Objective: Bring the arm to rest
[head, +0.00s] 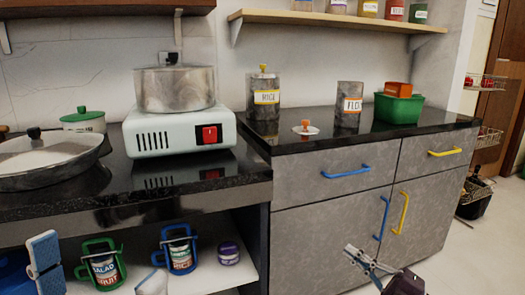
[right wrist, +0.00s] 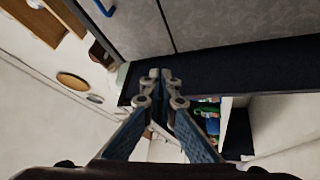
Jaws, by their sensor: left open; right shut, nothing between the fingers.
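My right gripper (head: 362,262) is in the lower right of the head view, in front of the grey cabinet doors. Its fingers are together with nothing between them. It also shows shut and empty in the right wrist view (right wrist: 160,76), with blue inner sides on the finger links. My left gripper (head: 100,256) is at the lower left of the head view, in front of the open shelf. Its two fingers are wide apart, and much of it is cut off by the bottom edge. The arms themselves are mostly out of view.
A grey cabinet (head: 330,190) with blue and yellow handles stands behind my right gripper. A lid (head: 305,129) lies beside the open canister (head: 349,118). A pot (head: 175,90) sits on a white cooker (head: 180,133). Cans stand on the lower shelf (head: 225,272).

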